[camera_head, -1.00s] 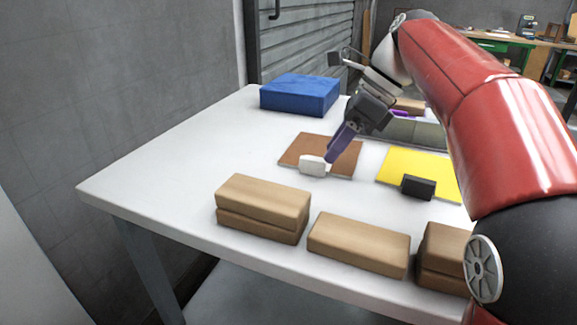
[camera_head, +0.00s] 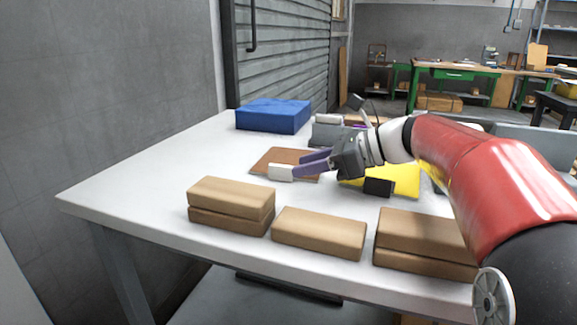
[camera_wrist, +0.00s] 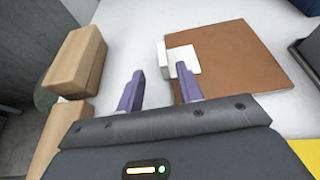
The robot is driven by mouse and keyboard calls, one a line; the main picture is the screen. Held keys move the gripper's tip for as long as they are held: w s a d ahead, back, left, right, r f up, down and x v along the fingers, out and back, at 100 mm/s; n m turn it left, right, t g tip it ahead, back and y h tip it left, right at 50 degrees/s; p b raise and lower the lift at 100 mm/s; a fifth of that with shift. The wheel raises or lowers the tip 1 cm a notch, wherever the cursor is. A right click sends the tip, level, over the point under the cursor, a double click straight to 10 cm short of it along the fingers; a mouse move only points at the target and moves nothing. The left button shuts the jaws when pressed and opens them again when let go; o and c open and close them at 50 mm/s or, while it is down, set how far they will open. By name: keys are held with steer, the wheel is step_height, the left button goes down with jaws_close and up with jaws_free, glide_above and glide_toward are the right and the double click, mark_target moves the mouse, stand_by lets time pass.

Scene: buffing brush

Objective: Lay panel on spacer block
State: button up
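A flat brown panel (camera_head: 262,160) lies on the white table with a small white block (camera_head: 281,172) at its near edge. A yellow panel (camera_head: 405,180) with a black block (camera_head: 378,187) lies to its right, partly hidden by my arm. Wooden blocks line the near edge: a stack of two (camera_head: 231,197), a single one (camera_head: 318,231) and another stack (camera_head: 424,240). I cannot tell which is the spacer block. My gripper (camera_head: 312,164) is open and empty over the brown panel. In the wrist view, one finger of my gripper (camera_wrist: 159,76) overlaps the white block (camera_wrist: 183,59); contact is unclear.
A blue box (camera_head: 273,116) stands at the far left of the table (camera_head: 130,175). Grey items (camera_head: 327,132) sit behind my gripper. The table's left side is clear. A grey wall and a shutter rise beyond the table.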

mark_target(291, 166)
steer(key=x, duration=0.4)
steer(key=shift+w+a+f, duration=0.1)
steer(key=shift+w+f, duration=0.1)
steer(key=shift+w, duration=0.1)
steer(key=shift+c, duration=0.3)
jaws_close()
